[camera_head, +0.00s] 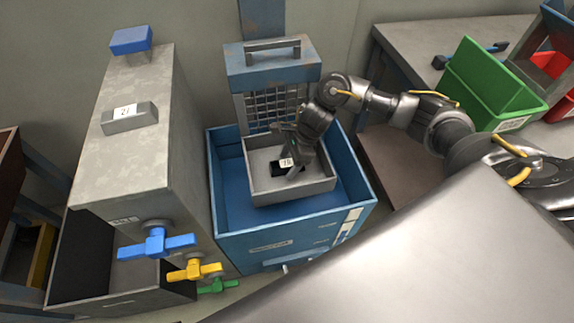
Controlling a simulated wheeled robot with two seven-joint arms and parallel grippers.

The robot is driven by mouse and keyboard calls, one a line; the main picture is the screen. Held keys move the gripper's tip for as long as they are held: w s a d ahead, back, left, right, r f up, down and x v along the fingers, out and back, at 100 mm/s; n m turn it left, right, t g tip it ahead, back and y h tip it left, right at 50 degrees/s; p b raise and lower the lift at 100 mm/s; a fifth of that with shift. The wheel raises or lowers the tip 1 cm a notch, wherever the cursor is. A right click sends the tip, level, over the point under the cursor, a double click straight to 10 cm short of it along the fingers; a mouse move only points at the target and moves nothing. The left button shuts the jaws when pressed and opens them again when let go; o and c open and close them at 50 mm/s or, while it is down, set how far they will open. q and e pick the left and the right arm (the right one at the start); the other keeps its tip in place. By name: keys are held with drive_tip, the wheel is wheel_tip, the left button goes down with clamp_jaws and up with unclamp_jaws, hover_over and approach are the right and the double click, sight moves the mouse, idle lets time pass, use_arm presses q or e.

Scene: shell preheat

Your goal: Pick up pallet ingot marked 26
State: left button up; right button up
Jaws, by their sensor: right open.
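A dark ingot with a white label (278,168) lies in a grey tray (318,187) inside the blue bin. I cannot read its mark surely, so I cannot tell if it is 26. My right gripper (286,151) is directly above this tray, fingers apart and pointing down, close to the ingot. The gripper hides part of the ingot, and I cannot tell whether it touches. A grey ingot (136,121) with a label that seems to read 12 lies on the grey cabinet at the left. My left gripper is not in view.
The blue bin (222,204) has raised walls around the tray, with a blue-topped wire-mesh frame (272,70) behind. The grey cabinet (125,175) has blue, yellow and green valve handles (157,243) in front. A green crate (487,85) stands on the right table.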

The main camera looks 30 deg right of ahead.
sight(283, 163)
drive_tip(key=shift+c, duration=0.7)
drive_tip(key=c, duration=1.2)
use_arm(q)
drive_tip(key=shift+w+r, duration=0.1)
use_arm(e)
drive_tip(key=shift+c, duration=0.2)
drive_tip(key=shift+r, duration=0.1)
